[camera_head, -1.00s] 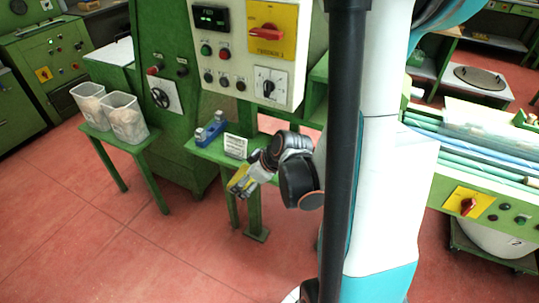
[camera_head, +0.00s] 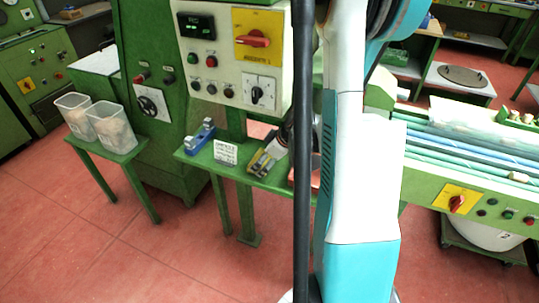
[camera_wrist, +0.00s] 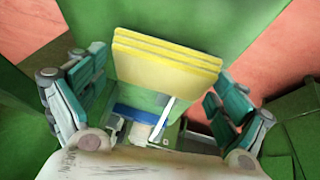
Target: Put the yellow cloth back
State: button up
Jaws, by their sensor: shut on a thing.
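The yellow cloth (camera_wrist: 165,62) is a folded, layered pad between the two teal-padded fingers of my gripper (camera_wrist: 158,92) in the wrist view. My gripper is shut on it. In the head view my gripper (camera_head: 264,160) is small and partly hidden by my arm, with a bit of the yellow cloth (camera_head: 260,166) at its tip. It is over or close above the green shelf (camera_head: 240,174), just right of a white printed card (camera_head: 225,152). I cannot tell whether the cloth touches the shelf.
A blue holder (camera_head: 200,136) stands on the shelf left of the card. Two clear bins (camera_head: 112,129) stand on a green stand at left. The machine's control panel (camera_head: 235,60) rises behind the shelf. A conveyor bench (camera_head: 470,160) is at right. Red floor is open at front left.

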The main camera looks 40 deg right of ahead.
jog(key=d, duration=0.1)
jog(key=w+d+b, duration=0.1)
jog(key=d+f, duration=0.1)
jog(key=shift+w+d+b, duration=0.25)
jog(key=shift+d+b, duration=0.05)
jog(key=shift+d, duration=0.05)
jog(key=shift+f, duration=0.3)
jog(key=shift+a+r, duration=0.1)
jog(key=o, duration=0.6)
jog(key=shift+o, duration=0.2)
jog(key=p+v, duration=0.4)
jog(key=v, duration=0.8)
